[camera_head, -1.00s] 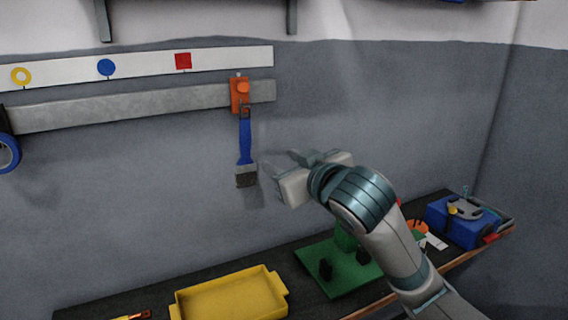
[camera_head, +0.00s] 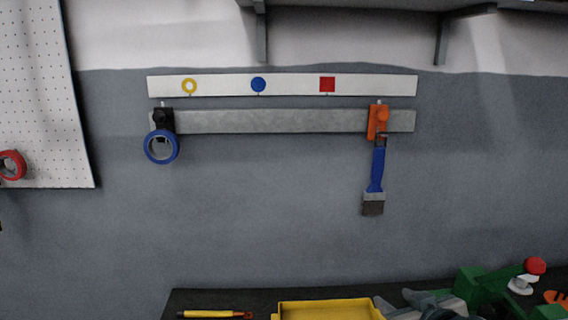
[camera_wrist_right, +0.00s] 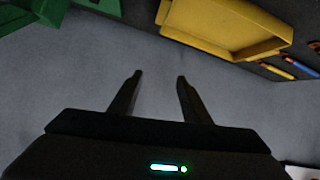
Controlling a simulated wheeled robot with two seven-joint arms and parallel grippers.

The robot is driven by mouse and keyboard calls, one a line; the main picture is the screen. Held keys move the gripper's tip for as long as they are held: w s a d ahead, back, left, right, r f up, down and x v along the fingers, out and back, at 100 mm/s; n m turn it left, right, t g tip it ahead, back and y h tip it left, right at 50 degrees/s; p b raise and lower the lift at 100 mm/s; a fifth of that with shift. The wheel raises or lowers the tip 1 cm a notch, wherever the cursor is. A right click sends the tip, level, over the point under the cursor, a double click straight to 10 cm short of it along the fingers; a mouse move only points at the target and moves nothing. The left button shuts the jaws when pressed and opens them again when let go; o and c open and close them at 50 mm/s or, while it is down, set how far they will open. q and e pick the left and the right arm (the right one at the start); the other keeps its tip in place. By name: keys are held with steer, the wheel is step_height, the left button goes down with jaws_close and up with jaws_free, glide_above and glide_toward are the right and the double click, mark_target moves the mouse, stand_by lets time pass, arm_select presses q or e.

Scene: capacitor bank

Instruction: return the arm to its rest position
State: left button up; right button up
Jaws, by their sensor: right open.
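My right gripper (camera_wrist_right: 158,90) is open and empty in the right wrist view, with its two dark fingers apart over bare grey. In the head view, part of my right gripper (camera_head: 425,305) shows at the bottom edge, in front of the bench and right of the yellow tray (camera_head: 330,308). The rest of that arm is mostly cut off by the frame. My left gripper is not in view. A blue-handled brush (camera_head: 376,170) hangs from an orange clamp (camera_head: 377,122) on the grey rail (camera_head: 270,121), clear of the gripper.
Blue tape (camera_head: 148,147) hangs from a black clamp (camera_head: 163,119) on the rail's left. Green equipment (camera_head: 480,287) stands on the dark bench (camera_head: 225,297) at right, near the gripper. A yellow-handled tool (camera_head: 208,314) lies left of the tray. A pegboard (camera_head: 50,100) is at far left.

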steer(key=s+f, duration=0.2)
steer(key=f, duration=0.1)
steer(key=s+f+g, duration=0.1)
steer(key=s+f, duration=0.1)
steer(key=f, duration=0.2)
steer(key=s+f+g, duration=0.1)
steer(key=s+f, duration=0.1)
steer(key=f, duration=0.2)
steer(key=shift+s+a+f, duration=0.1)
steer(key=shift+s+a, duration=0.1)
steer(key=shift+a, duration=0.1)
steer(key=s+f+g, duration=0.3)
steer(key=s+f, duration=0.7)
steer(key=s, duration=0.3)
steer(key=s+f+g, duration=0.4)
steer(key=s+f, duration=0.6)
steer(key=s, duration=0.3)
step_height(320, 180, down, 30)
steer(key=s+b, duration=0.1)
steer(key=b, duration=0.1)
steer(key=s+d+f+g+b, duration=0.2)
steer(key=s+f, duration=1.6)
steer(key=f, duration=0.1)
steer(key=shift+d+h, duration=0.35)
steer(key=shift+h, duration=0.05)
